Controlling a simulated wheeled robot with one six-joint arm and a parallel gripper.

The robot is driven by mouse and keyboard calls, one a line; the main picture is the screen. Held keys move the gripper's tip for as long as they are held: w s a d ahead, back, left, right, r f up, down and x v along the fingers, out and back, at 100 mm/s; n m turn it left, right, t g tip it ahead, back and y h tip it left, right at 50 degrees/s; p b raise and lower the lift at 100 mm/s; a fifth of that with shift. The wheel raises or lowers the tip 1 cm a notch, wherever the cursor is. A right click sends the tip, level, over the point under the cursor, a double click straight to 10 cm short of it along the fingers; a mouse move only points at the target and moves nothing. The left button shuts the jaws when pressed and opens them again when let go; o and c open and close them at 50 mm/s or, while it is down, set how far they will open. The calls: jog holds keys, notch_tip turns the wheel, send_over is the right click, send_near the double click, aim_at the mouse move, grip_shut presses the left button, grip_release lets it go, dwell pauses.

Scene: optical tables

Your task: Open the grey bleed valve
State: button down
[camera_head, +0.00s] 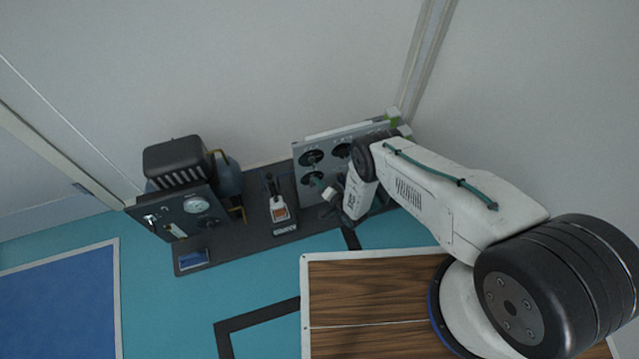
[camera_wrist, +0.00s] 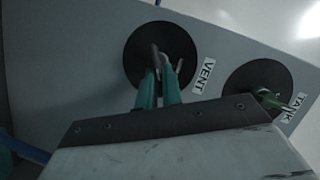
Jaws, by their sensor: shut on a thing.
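In the wrist view a grey valve handle (camera_wrist: 154,52) stands out from a round black disc (camera_wrist: 185,42) beside a white label reading VENT. I take it for the grey bleed valve. My gripper (camera_wrist: 159,78) has its two green fingers closed on this handle, which they partly cover. In the head view my gripper (camera_head: 331,194) is at the front of the upright grey panel (camera_head: 299,147). The valve handle cannot be made out there, and my arm hides the panel's right part.
Left of the panel stand a tool-like item (camera_head: 279,211) and a dark unit with a gauge (camera_head: 196,204). A wooden top (camera_head: 370,290) lies in front.

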dwell(0.3)
jog(key=c, duration=1.6)
grip_release()
jog(key=shift+o, duration=0.2)
jog(key=shift+d, duration=0.1)
jog(key=v, duration=0.7)
jog(key=shift+s+d, duration=0.2)
jog(key=shift+s, duration=0.1)
jog(key=shift+r, duration=0.1)
